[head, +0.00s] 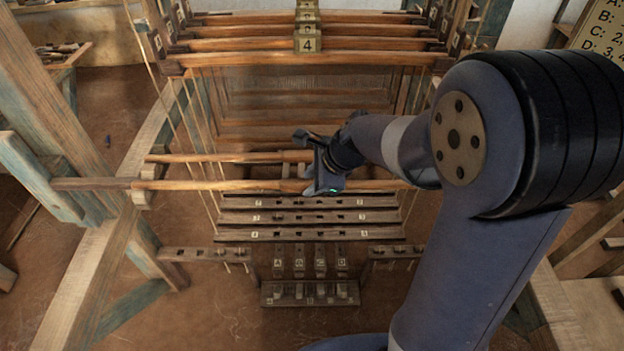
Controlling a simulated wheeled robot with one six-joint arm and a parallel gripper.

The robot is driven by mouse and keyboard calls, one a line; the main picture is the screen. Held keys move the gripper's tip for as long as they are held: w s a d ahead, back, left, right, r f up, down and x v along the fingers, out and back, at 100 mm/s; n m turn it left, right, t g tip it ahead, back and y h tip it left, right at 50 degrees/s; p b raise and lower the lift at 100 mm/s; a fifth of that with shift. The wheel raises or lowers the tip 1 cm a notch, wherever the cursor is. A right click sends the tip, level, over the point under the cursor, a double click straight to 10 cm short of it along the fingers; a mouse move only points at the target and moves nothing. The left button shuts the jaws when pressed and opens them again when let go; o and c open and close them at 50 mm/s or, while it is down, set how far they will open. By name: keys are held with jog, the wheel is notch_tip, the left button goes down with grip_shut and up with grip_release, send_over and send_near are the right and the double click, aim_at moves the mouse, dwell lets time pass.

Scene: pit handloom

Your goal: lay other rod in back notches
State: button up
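Two light wooden rods lie crosswise in the middle of the head view. The farther rod (225,157) runs from the left side of the loom to behind my gripper. The nearer rod (215,185) is roughly parallel to it and reaches farther right, where my arm partly covers it. My gripper (318,165) is over the middle of both rods and hides part of each. I cannot tell whether its fingers are open or closed on a rod. Notched dark wood brackets stand low at the left (190,254) and right (397,252); which notches are the back ones is unclear.
Numbered shafts (307,45) hang at the back with cords below. Numbered dark slats (310,217) lie below the rods, with lettered pedals (310,262) and a slotted block (310,293) nearer. A wooden post (60,110) stands left. Bare floor (215,315) shows in front.

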jog(key=o, duration=0.4)
jog(key=v, duration=1)
jog(key=shift+s+d+r, duration=0.15)
jog(key=shift+d+r, duration=0.05)
jog(key=shift+r, duration=0.1)
